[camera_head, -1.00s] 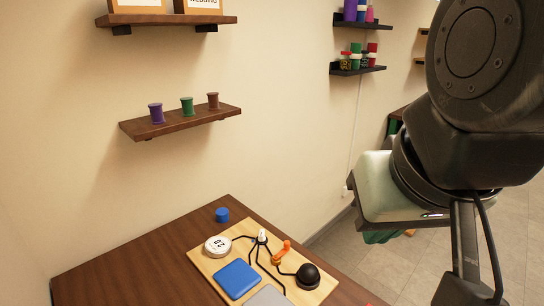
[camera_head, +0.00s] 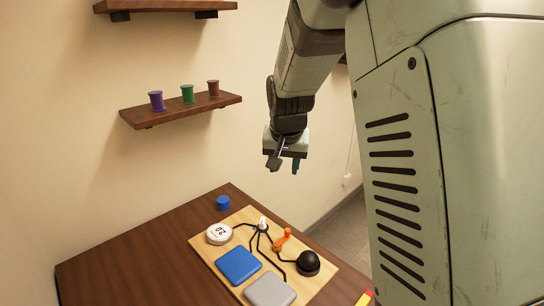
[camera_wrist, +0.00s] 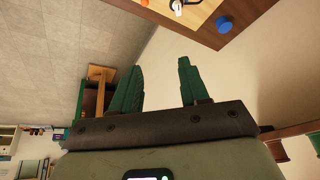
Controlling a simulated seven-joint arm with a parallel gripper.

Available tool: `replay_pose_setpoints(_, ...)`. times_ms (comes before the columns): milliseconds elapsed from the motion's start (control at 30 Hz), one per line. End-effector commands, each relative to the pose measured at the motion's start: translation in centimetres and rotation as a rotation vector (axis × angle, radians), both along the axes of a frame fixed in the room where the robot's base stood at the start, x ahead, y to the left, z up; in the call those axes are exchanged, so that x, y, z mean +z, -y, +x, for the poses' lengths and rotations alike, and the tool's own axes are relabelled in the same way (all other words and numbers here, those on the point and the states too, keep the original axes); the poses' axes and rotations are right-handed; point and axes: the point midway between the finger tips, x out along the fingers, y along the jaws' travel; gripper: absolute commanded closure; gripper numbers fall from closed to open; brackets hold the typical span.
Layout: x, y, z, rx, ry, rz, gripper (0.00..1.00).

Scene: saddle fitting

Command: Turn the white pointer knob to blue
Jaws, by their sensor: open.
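The white pointer knob (camera_head: 263,223) stands on a light wooden board (camera_head: 230,267) on the table. Black lines run out from it towards a blue square pad (camera_head: 239,265), a grey square pad (camera_head: 270,290), a black dome (camera_head: 308,263), an orange lever (camera_head: 282,239) and a white round dial (camera_head: 219,233). Which way the knob points is too small to tell. My gripper (camera_head: 285,165) hangs above and behind the board, apart from the knob. In the wrist view its green fingers (camera_wrist: 156,80) are spread and empty, and the white knob (camera_wrist: 177,6) shows at the top edge.
A blue cylinder (camera_head: 223,202) stands on the brown table (camera_head: 135,252) behind the board. A wall shelf (camera_head: 180,108) with three spools is at the left, and another shelf (camera_head: 165,6) is above it. The table's left part is clear.

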Motion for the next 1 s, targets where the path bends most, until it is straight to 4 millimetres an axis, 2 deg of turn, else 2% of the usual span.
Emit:
replay_pose_setpoints(33,-3.0,-1.2,1.6,0.001,-0.014,-0.012,0.55)
replay_pose_setpoints(200,-11.1,-4.3,5.4,-0.005,-0.018,-0.035,0.55)
replay_pose_setpoints(333,-15.7,-5.9,6.8,-0.002,-0.015,-0.048,0.55)
replay_pose_setpoints(400,-17.3,-6.4,7.1,0.0,-0.016,-0.053,0.55)
replay_pose_setpoints(667,-20.0,-6.7,7.9,0.0,-0.014,-0.056,0.55)
replay_pose_setpoints(1000,-25.8,-6.5,10.3,0.0,-0.015,-0.056,0.55)
